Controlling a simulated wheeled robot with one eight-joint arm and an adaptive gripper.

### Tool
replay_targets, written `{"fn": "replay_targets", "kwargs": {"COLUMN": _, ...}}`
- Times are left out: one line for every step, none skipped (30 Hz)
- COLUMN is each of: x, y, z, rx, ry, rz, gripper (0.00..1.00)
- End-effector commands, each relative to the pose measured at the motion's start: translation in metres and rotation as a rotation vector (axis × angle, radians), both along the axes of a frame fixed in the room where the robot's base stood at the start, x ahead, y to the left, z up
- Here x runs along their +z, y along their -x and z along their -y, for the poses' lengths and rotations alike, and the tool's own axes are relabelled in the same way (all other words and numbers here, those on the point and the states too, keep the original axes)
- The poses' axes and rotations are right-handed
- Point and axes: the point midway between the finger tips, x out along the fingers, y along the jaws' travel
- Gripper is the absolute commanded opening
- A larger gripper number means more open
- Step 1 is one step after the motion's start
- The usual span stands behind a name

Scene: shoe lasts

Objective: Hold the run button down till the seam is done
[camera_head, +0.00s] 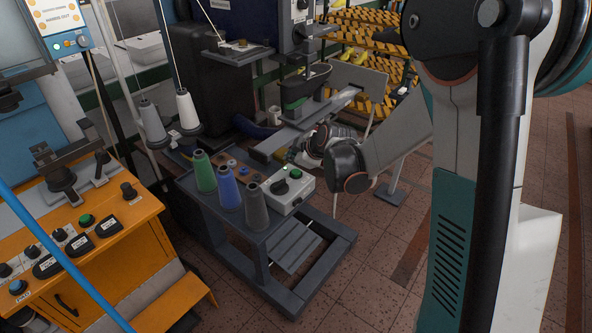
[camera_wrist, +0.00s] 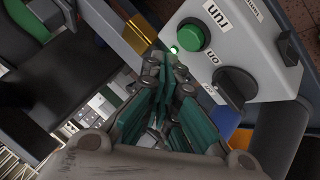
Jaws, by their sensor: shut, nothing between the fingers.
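A pale grey control box (camera_head: 297,201) stands on the dark machine table, with a green button (camera_head: 295,173) and a black rotary knob (camera_head: 279,187) on top. In the wrist view the green button (camera_wrist: 191,36) sits beside the word "run", and the knob (camera_wrist: 236,84) has "on" and "off" near it. My gripper (camera_head: 293,155) is just behind the box in the head view. In the wrist view its closed fingertips (camera_wrist: 163,64) hold nothing and point just beside the button, at the box's edge. They appear apart from the button; the exact gap cannot be told.
Green, blue and grey thread cones (camera_head: 229,191) stand left of the box. The sewing machine (camera_head: 297,92) is behind. An orange cabinet (camera_head: 90,245) with its own buttons is at left. A small green light (camera_wrist: 173,49) glows near the button. Floor is open at right.

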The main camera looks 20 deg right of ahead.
Motion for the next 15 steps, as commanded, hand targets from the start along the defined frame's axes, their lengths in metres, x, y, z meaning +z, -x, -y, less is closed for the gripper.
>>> {"fn": "replay_targets", "kwargs": {"x": 0.008, "y": 0.000, "z": 0.000, "rx": 0.000, "ry": 0.000, "rz": 0.000, "gripper": 0.00}}
{"fn": "replay_targets", "kwargs": {"x": 0.011, "y": 0.000, "z": 0.000, "rx": 0.000, "ry": 0.000, "rz": 0.000, "gripper": 0.00}}
{"fn": "replay_targets", "kwargs": {"x": 0.015, "y": 0.000, "z": 0.000, "rx": 0.000, "ry": 0.000, "rz": 0.000, "gripper": 0.00}}
{"fn": "replay_targets", "kwargs": {"x": 0.017, "y": 0.000, "z": 0.000, "rx": 0.000, "ry": 0.000, "rz": 0.000, "gripper": 0.00}}
{"fn": "replay_targets", "kwargs": {"x": 0.020, "y": 0.000, "z": 0.000, "rx": 0.000, "ry": 0.000, "rz": 0.000, "gripper": 0.00}}
{"fn": "replay_targets", "kwargs": {"x": 0.024, "y": 0.000, "z": 0.000, "rx": 0.000, "ry": 0.000, "rz": 0.000, "gripper": 0.00}}
{"fn": "replay_targets", "kwargs": {"x": 0.027, "y": 0.000, "z": 0.000, "rx": 0.000, "ry": 0.000, "rz": 0.000, "gripper": 0.00}}
{"fn": "replay_targets", "kwargs": {"x": 0.029, "y": 0.000, "z": 0.000, "rx": 0.000, "ry": 0.000, "rz": 0.000, "gripper": 0.00}}
{"fn": "replay_targets", "kwargs": {"x": 0.033, "y": 0.000, "z": 0.000, "rx": 0.000, "ry": 0.000, "rz": 0.000, "gripper": 0.00}}
{"fn": "replay_targets", "kwargs": {"x": 0.035, "y": 0.000, "z": 0.000, "rx": 0.000, "ry": 0.000, "rz": 0.000, "gripper": 0.00}}
{"fn": "replay_targets", "kwargs": {"x": 0.037, "y": 0.000, "z": 0.000, "rx": 0.000, "ry": 0.000, "rz": 0.000, "gripper": 0.00}}
{"fn": "replay_targets", "kwargs": {"x": 0.038, "y": 0.000, "z": 0.000, "rx": 0.000, "ry": 0.000, "rz": 0.000, "gripper": 0.00}}
{"fn": "replay_targets", "kwargs": {"x": 0.039, "y": 0.000, "z": 0.000, "rx": 0.000, "ry": 0.000, "rz": 0.000, "gripper": 0.00}}
{"fn": "replay_targets", "kwargs": {"x": 0.039, "y": 0.000, "z": 0.000, "rx": 0.000, "ry": 0.000, "rz": 0.000, "gripper": 0.00}}
{"fn": "replay_targets", "kwargs": {"x": 0.038, "y": 0.000, "z": 0.000, "rx": 0.000, "ry": 0.000, "rz": 0.000, "gripper": 0.00}}
